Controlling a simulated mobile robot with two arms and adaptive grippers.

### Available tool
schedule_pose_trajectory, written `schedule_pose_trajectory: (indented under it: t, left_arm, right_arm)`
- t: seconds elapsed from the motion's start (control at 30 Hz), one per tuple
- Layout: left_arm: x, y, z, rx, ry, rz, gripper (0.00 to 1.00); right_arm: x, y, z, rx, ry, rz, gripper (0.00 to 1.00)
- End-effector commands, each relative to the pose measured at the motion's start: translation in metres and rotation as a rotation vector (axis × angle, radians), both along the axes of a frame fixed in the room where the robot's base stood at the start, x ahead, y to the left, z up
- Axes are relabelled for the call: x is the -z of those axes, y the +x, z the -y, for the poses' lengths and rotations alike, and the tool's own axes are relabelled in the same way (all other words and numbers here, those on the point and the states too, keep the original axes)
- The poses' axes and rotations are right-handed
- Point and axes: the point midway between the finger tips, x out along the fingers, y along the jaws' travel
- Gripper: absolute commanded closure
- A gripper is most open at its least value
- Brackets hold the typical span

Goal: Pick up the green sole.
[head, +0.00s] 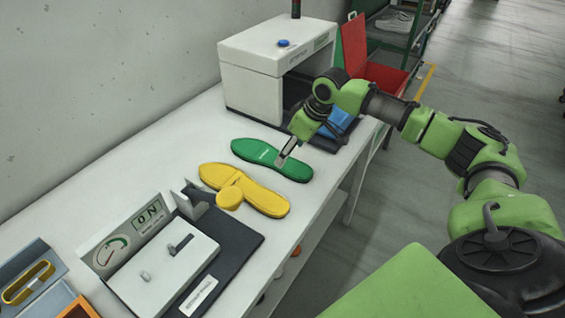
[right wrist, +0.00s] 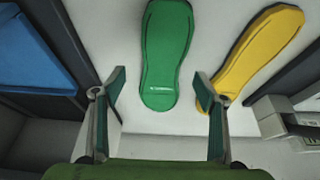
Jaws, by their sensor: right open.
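The green sole (head: 270,158) lies flat on the white table in the head view, between the yellow sole and the white machine. My right gripper (head: 285,158) is over the green sole, and its fingers cover a small part of it. In the right wrist view the green sole (right wrist: 167,55) lies ahead of and between the two spread fingertips of my right gripper (right wrist: 162,90). The jaws are open and empty, and I see no contact with the sole. My left gripper is not in view.
A gauge device (head: 165,262) stands at front left. A red bin (head: 384,77) is beyond the table.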

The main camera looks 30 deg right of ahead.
Motion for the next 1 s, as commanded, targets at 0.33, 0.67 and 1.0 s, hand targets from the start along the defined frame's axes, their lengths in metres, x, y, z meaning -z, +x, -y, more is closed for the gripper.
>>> schedule_pose_trajectory:
  t: [0.33,0.67,1.0]
  left_arm:
    - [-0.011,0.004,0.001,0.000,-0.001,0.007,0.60]
    - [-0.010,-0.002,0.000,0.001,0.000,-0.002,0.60]
    - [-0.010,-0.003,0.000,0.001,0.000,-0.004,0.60]
  right_arm:
    - [0.040,0.013,-0.010,-0.001,0.000,-0.001,0.34]
    - [0.041,0.013,-0.010,-0.002,0.000,-0.001,0.63]
    - [0.040,0.014,-0.010,-0.001,0.001,0.001,0.82]
